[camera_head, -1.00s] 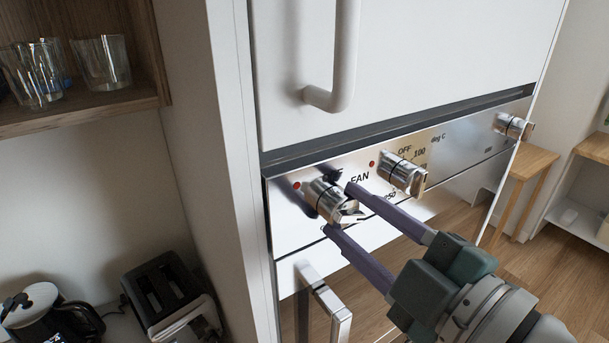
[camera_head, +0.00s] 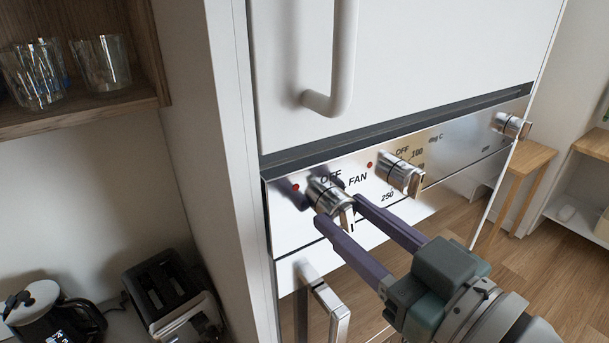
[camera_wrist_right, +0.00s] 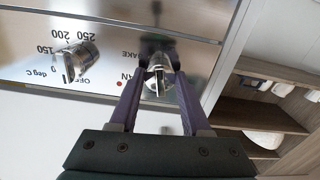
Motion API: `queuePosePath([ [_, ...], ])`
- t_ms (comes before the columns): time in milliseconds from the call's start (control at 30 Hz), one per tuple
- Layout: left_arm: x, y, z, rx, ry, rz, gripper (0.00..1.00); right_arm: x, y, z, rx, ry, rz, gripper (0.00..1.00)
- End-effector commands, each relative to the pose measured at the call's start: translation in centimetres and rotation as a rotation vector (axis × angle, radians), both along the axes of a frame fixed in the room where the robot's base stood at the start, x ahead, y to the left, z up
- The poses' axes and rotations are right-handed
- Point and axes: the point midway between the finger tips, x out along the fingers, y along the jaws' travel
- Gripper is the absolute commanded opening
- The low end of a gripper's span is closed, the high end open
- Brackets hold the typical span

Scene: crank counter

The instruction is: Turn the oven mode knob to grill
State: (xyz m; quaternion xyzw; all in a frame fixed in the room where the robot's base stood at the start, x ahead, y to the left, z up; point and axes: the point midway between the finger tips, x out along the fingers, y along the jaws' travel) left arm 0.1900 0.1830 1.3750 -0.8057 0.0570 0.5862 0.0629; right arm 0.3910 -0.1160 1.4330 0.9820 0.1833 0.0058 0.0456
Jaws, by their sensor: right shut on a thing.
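The oven mode knob (camera_head: 328,194) is a chrome knob with a raised grip bar, at the left end of the shiny control panel. OFF and FAN are printed around it. My right gripper (camera_head: 338,211) comes from the lower right with its two purple fingers on either side of the grip bar, shut on it. The right wrist view also shows the knob (camera_wrist_right: 158,78) between the fingertips. The bar stands roughly upright in the head view. The grill mark cannot be made out; fingers and knob cover part of the dial. My left gripper is not in view.
A temperature knob (camera_head: 402,172) sits just right of the mode knob, and another knob (camera_head: 511,125) at the panel's far right. A bar handle (camera_head: 325,302) juts out below the panel. A white door handle (camera_head: 341,70) hangs above. A toaster (camera_head: 172,298) stands lower left.

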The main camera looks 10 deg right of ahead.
Motion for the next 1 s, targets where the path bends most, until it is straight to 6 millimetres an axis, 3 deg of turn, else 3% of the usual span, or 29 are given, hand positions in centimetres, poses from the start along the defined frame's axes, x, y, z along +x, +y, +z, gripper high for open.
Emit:
queuePosePath([
  [400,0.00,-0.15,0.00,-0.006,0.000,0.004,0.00,0.00,0.03,0.02,0.208,0.074,0.000,0.00],
  [1000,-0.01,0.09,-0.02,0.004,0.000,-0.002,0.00,0.00,0.03,0.02,0.251,0.089,0.000,0.00],
])
